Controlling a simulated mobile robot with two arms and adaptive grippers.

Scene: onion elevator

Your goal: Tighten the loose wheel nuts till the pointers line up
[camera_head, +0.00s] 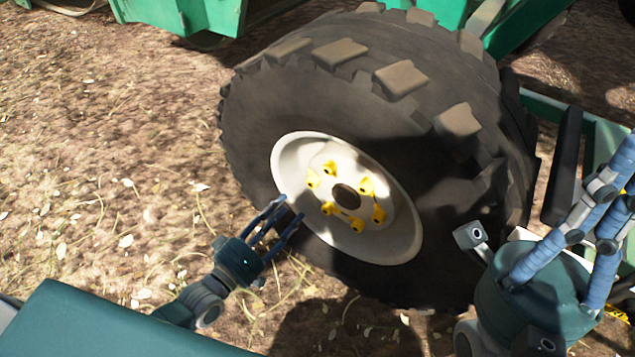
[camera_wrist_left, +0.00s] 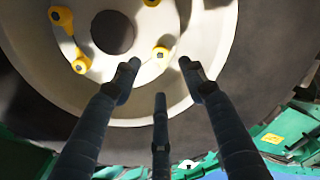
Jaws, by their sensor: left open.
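The wheel's pale rim (camera_head: 290,160) carries several yellow nut pointers around a dark centre hole (camera_head: 346,196). One yellow nut (camera_head: 328,208) is at the lower left of the ring, another (camera_head: 357,225) at the bottom and another (camera_head: 379,214) at the right. I cannot tell from this size which pointers line up. My left gripper (camera_head: 284,214) is open and empty at the rim's lower left edge. In the left wrist view its three spread fingers (camera_wrist_left: 160,78) point at the hub, with a yellow nut (camera_wrist_left: 160,53) ahead between the tips. My right gripper (camera_head: 590,235) is at the right, its fingertips cut off.
The big black tyre (camera_head: 330,90) surrounds the rim and stands on dry, leaf-strewn ground (camera_head: 90,150). Green machine frame (camera_head: 210,15) lies behind it, with more green bars at the right. The ground left of the wheel is open.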

